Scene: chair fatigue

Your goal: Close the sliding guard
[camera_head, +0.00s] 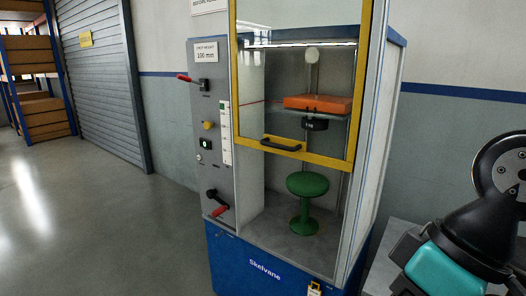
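The sliding guard is a clear panel in a yellow frame (325,160) on the front of the test machine. It stands raised, with its bottom rail about halfway up the machine front. A black handle (281,144) is on that rail. Below the rail the front is open, and a green stool (307,200) stands upright on the chamber floor. Dark parts of my arm, with a teal piece, are at the lower right, apart from the guard. My gripper (402,268) seems to be among them; its fingers are not clear, and nothing of mine touches the handle.
An orange block (318,103) sits on a plate above the stool, behind the guard. The grey control panel (211,125) at left carries red-handled levers and buttons. A roller shutter (100,80) and a shelf rack (35,85) stand further left. The floor at left is clear.

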